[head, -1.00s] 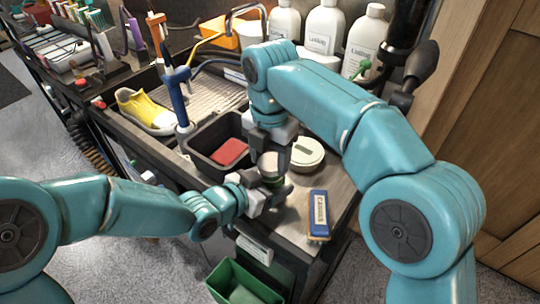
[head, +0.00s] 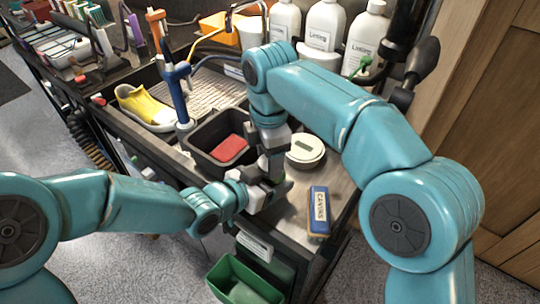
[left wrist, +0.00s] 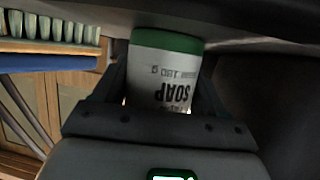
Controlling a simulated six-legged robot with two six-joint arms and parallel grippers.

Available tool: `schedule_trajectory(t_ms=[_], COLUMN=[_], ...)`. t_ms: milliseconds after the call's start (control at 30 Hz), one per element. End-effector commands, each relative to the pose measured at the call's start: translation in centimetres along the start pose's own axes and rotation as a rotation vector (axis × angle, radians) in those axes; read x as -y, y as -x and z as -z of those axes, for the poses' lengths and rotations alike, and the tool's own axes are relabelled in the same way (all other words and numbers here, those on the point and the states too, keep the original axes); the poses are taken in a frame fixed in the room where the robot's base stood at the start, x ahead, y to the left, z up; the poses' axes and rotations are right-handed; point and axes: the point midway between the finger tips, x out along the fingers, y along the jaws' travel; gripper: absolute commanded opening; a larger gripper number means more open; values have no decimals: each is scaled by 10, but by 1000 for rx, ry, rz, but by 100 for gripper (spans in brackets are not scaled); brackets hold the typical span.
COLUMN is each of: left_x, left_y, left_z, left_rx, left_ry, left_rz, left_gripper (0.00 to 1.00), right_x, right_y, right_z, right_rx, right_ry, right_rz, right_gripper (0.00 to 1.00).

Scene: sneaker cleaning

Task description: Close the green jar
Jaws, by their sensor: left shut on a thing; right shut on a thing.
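The soap jar (left wrist: 165,72), pale with a green band and upside-down SOAP lettering, shows between the fingers of my left gripper (left wrist: 160,95) in the left wrist view. In the head view my left gripper (head: 266,191) is shut on the jar low over the counter's front corner. My right gripper (head: 273,168) points down from above, directly over the jar, shut on its lid. The lid and most of the jar are hidden behind the grippers in the head view, so I cannot tell how the lid sits.
A round white tin (head: 306,149) lies just right of my right gripper. A blue CANVAS brush (head: 319,212) lies at the counter's right front. A black basin with a red block (head: 229,149) is at the left. White bottles (head: 325,30) stand behind. A green bin (head: 240,283) hangs below.

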Motion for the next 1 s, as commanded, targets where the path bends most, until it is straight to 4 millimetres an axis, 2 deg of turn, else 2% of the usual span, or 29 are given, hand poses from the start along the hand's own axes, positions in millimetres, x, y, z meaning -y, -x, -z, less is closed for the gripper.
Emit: schedule_trajectory(t_ms=[100,167,467,500,567,833,1000], left_x=[0,0,0,0,0,0,0], left_y=[0,0,0,0,0,0,0], left_z=[0,0,-1,-1,-1,0,-1], left_rx=[1,1,2,2,2,2,2], left_ry=[1,1,1,1,1,1,1], left_rz=[0,0,0,0,0,0,0], left_gripper=[0,0,0,0,0,0,0], right_x=[-1,-1,-1,-1,-1,-1,-1], right_y=[0,0,1,1,1,2,24], right_z=[0,0,-1,-1,-1,0,0], right_rx=[0,0,0,0,0,-1,-1], right_ry=[-161,-206,-230,-230,-229,-227,-227], right_rz=[-1,-1,-1,-1,-1,1,-2], right_gripper=[29,29,29,63,82,82,82])
